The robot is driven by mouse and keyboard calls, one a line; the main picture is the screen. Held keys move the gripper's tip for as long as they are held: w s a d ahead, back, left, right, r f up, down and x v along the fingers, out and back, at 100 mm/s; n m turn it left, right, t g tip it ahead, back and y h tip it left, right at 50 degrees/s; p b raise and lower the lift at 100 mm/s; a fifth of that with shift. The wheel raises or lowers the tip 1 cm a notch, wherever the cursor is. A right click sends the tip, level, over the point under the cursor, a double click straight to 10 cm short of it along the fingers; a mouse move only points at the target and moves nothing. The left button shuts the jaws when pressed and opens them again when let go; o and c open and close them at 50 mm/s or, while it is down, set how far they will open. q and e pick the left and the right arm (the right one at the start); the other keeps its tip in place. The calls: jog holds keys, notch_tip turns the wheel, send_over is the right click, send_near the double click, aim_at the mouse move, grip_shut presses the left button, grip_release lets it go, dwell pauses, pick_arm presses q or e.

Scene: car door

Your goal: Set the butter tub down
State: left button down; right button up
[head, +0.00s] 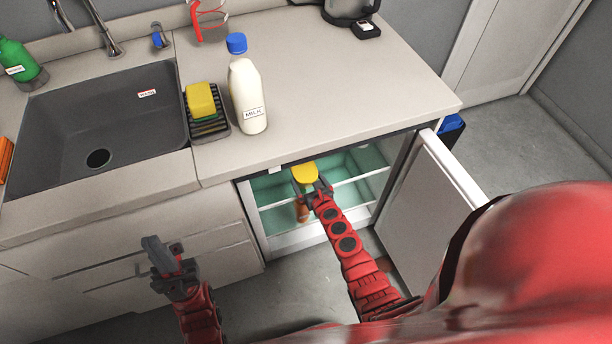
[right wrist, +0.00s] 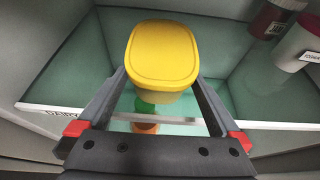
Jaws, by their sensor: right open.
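The butter tub is a yellow lidded tub (right wrist: 163,55) inside the open fridge, at the shelf with the "DAIRY" label on its front edge. It also shows in the head view (head: 304,174), below the counter's front edge. My right gripper (head: 312,187) reaches into the fridge from the front. In the right wrist view its jaws (right wrist: 162,88) are open, with one finger on each side of the tub. The tub's underside is hidden, so its contact with the shelf cannot be seen. My left gripper (head: 166,258) is in front of the lower cabinets, away from the fridge.
The fridge door (head: 425,190) stands open on the right. A red jar (right wrist: 272,17) and a pale labelled container (right wrist: 298,45) stand inside at the right. A milk bottle (head: 247,97) and a sponge rack (head: 207,125) are on the counter (head: 340,85) beside the sink (head: 100,125).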

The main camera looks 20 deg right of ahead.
jog(key=p+v, duration=0.3)
jog(key=v, duration=0.7)
jog(key=shift+f, duration=0.1)
